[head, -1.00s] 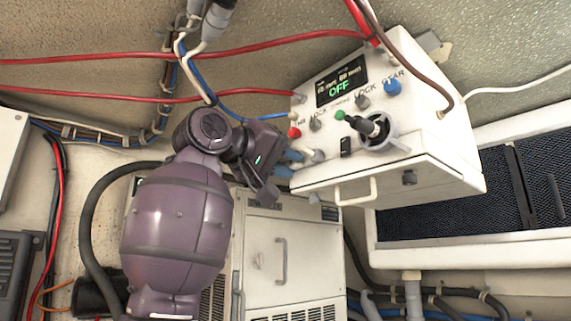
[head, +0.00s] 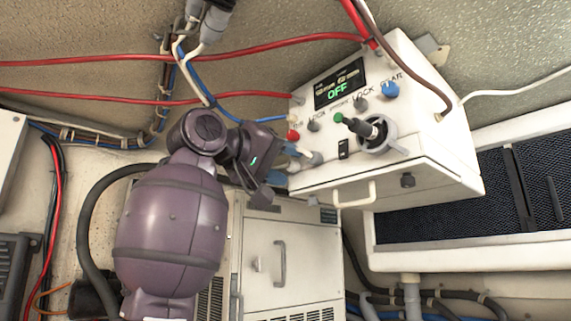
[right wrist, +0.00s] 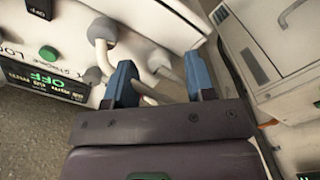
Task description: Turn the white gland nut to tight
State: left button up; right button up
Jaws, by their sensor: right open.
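My right gripper (head: 285,158) is open at the lower left corner of the white control box (head: 440,150). Its two blue fingers also show in the right wrist view (right wrist: 160,82), spread apart. A pale grey-white gland fitting (head: 316,158) sits on the box just right of the fingertips. In the right wrist view a pale round fitting (right wrist: 160,62) and a whitish rod or cable lie between the fingers. Whether a finger touches them I cannot tell. I cannot tell surely which fitting is the white gland nut. My left gripper is not in view.
The box front has a display reading OFF (head: 338,91), a red button (head: 293,135), a blue knob (head: 391,90) and a black-and-green lever (head: 360,127). A white handle (head: 355,195) hangs below. Red cables cross above; a white cabinet (head: 300,250) stands below.

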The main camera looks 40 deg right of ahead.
jog(key=a, duration=1)
jog(key=shift+s, duration=0.4)
jog(key=shift+a, duration=0.1)
